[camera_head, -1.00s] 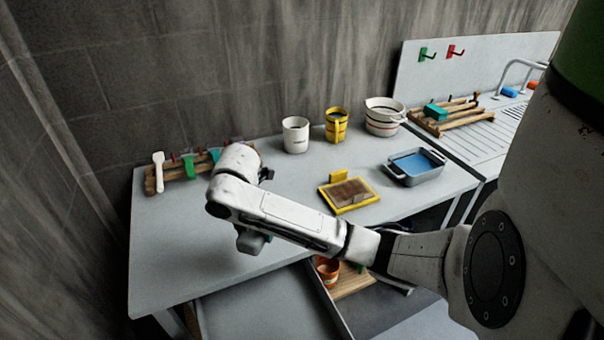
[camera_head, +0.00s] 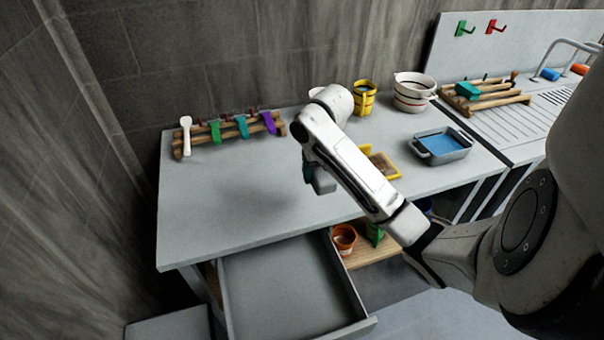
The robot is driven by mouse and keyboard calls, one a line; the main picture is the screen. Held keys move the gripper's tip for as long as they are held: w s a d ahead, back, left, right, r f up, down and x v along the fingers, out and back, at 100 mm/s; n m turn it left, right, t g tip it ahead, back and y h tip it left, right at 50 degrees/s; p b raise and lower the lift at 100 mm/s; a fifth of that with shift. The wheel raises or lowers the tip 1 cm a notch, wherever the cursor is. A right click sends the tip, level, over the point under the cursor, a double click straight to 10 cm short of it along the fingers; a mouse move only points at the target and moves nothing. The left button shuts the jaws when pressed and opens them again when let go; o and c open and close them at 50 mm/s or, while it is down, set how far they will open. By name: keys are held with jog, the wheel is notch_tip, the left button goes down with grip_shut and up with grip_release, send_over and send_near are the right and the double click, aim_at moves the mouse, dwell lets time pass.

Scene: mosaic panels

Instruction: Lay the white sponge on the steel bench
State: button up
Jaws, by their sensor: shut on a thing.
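The grey, steel-looking bench (camera_head: 230,195) has a broad bare top at its left and middle. My gripper (camera_head: 320,180) points down over the bench's front part. The wrist largely hides its fingertips. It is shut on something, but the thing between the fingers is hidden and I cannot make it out. I cannot see a white sponge anywhere in the head view.
A wooden rack (camera_head: 228,133) with coloured tools stands at the back left. A yellow-framed tray (camera_head: 388,167), a grey basin (camera_head: 440,145), a yellow bucket (camera_head: 364,98) and a white bucket (camera_head: 414,92) stand right. An open, empty drawer (camera_head: 290,285) juts out below.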

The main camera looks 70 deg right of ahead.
jog(key=b, duration=0.6)
send_near(298, 186)
jog(key=shift+s+a+f, duration=0.1)
jog(key=shift+s+f, duration=0.1)
jog(key=shift+f, duration=0.4)
jog(key=shift+w+d+f, duration=0.35)
jog(key=shift+w+f, duration=0.15)
jog(key=shift+f, duration=1.75)
jog(key=shift+f, duration=0.1)
jog(key=o, duration=0.9)
jog(key=shift+o, duration=0.2)
